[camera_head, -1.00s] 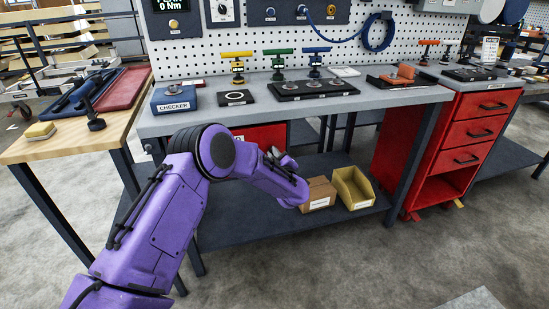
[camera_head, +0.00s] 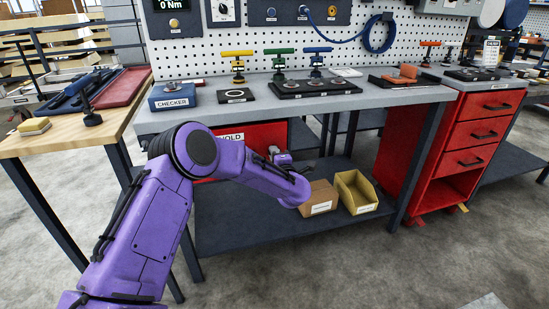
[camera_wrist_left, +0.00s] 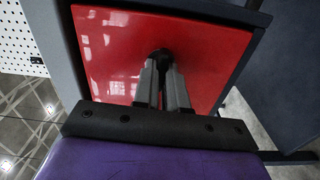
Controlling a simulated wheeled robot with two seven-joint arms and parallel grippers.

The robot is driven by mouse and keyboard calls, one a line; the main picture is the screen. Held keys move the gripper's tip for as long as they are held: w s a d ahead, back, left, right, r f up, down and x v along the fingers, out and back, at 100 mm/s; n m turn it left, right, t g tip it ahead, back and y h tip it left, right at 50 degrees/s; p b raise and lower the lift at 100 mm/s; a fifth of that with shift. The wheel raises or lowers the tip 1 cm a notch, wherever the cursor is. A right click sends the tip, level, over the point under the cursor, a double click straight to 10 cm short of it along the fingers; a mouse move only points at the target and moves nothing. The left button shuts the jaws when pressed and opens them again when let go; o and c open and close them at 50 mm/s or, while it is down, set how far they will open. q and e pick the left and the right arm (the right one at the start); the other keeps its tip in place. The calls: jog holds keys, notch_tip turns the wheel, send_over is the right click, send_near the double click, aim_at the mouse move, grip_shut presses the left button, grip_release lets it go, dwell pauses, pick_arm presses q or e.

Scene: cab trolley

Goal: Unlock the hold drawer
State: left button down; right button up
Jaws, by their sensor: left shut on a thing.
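The hold drawer (camera_head: 262,137) is a red box front under the bench top, with a white label reading HOLD, partly covered by my arm. It fills much of the left wrist view (camera_wrist_left: 112,50) as a glossy red panel and looks closed. A small black knob (camera_wrist_left: 161,53) sits on that panel. My left gripper (camera_wrist_left: 164,66) is at the panel with its fingers close together on the knob. In the head view my left gripper (camera_head: 280,156) is small and partly hidden behind my purple forearm. My right gripper is not in view.
The grey bench top (camera_head: 420,96) hangs over the drawer. On the lower shelf (camera_head: 240,225) stand a cardboard box (camera_head: 318,198) and a yellow bin (camera_head: 356,191). A red drawer cabinet (camera_head: 468,140) stands to the right. A wooden table (camera_head: 50,150) is at the left.

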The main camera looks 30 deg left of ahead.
pick_arm(q)
jog(key=shift+n, duration=0.4)
jog(key=c, duration=1.2)
grip_release()
jog(key=v, duration=1)
jog(key=shift+s+d, duration=0.1)
jog(key=shift+s, duration=0.15)
